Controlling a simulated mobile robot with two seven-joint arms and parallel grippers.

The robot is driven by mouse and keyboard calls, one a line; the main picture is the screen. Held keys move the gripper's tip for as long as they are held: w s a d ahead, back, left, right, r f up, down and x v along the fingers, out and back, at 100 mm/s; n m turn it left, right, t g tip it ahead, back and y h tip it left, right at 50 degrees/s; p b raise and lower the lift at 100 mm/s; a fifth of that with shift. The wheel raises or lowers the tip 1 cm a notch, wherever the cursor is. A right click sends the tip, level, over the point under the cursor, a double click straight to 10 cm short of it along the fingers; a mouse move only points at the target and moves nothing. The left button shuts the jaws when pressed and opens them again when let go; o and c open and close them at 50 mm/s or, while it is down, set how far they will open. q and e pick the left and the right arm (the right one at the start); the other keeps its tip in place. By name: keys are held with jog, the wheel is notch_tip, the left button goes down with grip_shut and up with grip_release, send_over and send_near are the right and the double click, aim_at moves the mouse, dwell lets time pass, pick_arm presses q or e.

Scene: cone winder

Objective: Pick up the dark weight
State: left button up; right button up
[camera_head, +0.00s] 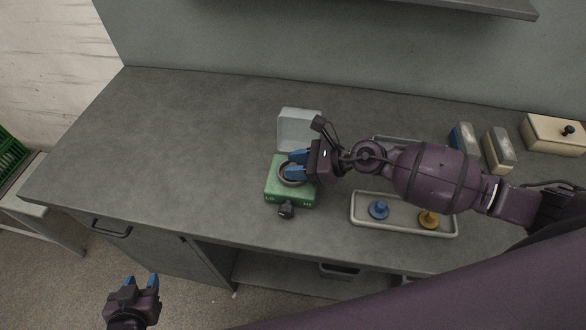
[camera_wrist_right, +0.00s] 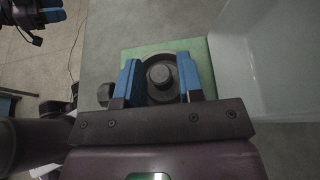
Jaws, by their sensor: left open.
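The dark weight (camera_wrist_right: 160,74), a round dark piece with a knob on top, shows in the right wrist view on the green box (camera_wrist_right: 197,50). My right gripper (camera_wrist_right: 160,82) has its blue fingers on either side of it; whether they touch it I cannot tell. In the head view my right gripper (camera_head: 293,167) is low over the green box (camera_head: 290,196), at a dark ring, and partly hides what is there. My left gripper (camera_head: 141,282) is open and empty, off the bench's front edge at the lower left.
A pale translucent panel (camera_head: 298,122) stands behind the green box, and a dark knob (camera_head: 287,211) sits at its front. Boxes stand at the back right. The bench's left side is clear.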

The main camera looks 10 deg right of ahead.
grip_shut()
jog(key=shift+r, duration=0.1)
